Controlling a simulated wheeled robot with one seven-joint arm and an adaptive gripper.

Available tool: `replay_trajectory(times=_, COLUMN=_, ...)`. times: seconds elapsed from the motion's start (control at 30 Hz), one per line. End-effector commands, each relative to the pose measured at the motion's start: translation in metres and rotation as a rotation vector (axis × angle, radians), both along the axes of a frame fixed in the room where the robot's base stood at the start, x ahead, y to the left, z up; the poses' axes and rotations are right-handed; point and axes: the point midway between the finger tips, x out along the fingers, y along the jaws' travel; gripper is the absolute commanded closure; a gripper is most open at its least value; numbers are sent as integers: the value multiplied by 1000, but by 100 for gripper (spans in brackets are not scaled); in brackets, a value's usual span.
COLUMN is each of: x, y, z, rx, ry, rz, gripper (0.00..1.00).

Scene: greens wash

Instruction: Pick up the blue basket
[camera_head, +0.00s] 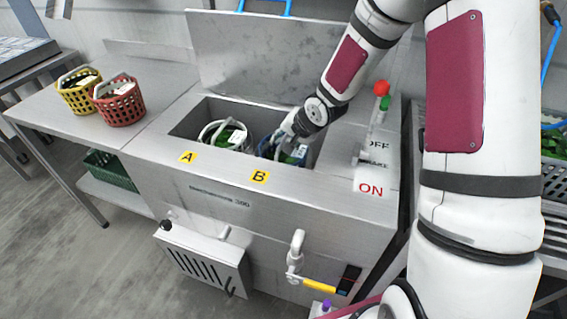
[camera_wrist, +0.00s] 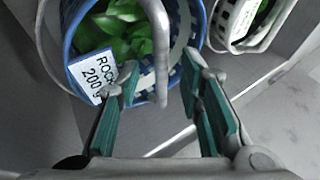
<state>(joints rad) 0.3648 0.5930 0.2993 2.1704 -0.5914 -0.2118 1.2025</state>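The blue basket (camera_wrist: 188,22) holds green leaves and bears a white label reading "ROCK… 200 g". In the head view the blue basket (camera_head: 266,149) sits in the steel basin (camera_head: 190,122) behind the yellow B label, partly hidden by my gripper. Its pale grey handle (camera_wrist: 160,45) arches up towards the wrist camera. My gripper (camera_wrist: 160,76) is open, with teal-padded fingers on either side of the handle. I cannot tell whether either finger touches it. In the head view my gripper (camera_head: 291,132) reaches down into the basin.
A white basket (camera_head: 222,134) with greens stands beside it, behind the A label. The basin's raised lid (camera_head: 250,55) stands behind. Yellow (camera_head: 80,97) and red (camera_head: 120,108) baskets stand on the left table. A lever with a red knob (camera_head: 381,88) rises right of the basin.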

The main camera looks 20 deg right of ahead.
Motion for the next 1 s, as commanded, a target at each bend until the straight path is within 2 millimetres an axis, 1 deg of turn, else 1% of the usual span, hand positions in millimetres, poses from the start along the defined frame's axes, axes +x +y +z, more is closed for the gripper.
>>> replay_trajectory(times=0.03, x=4, y=2, z=-7, rx=-1, ry=0, rz=2, gripper=66)
replay_trajectory(times=0.1, x=7, y=3, z=-10, rx=0, ry=0, rz=2, gripper=66)
replay_trajectory(times=0.37, x=8, y=3, z=-11, rx=0, ry=-2, rz=1, gripper=66)
replay_trajectory(times=0.4, x=8, y=3, z=-11, rx=0, ry=-1, rz=1, gripper=71)
replay_trajectory(times=0.53, x=8, y=3, z=-11, rx=0, ry=-1, rz=1, gripper=100)
replay_trajectory(times=1.0, x=8, y=3, z=-11, rx=0, ry=-1, rz=0, gripper=100)
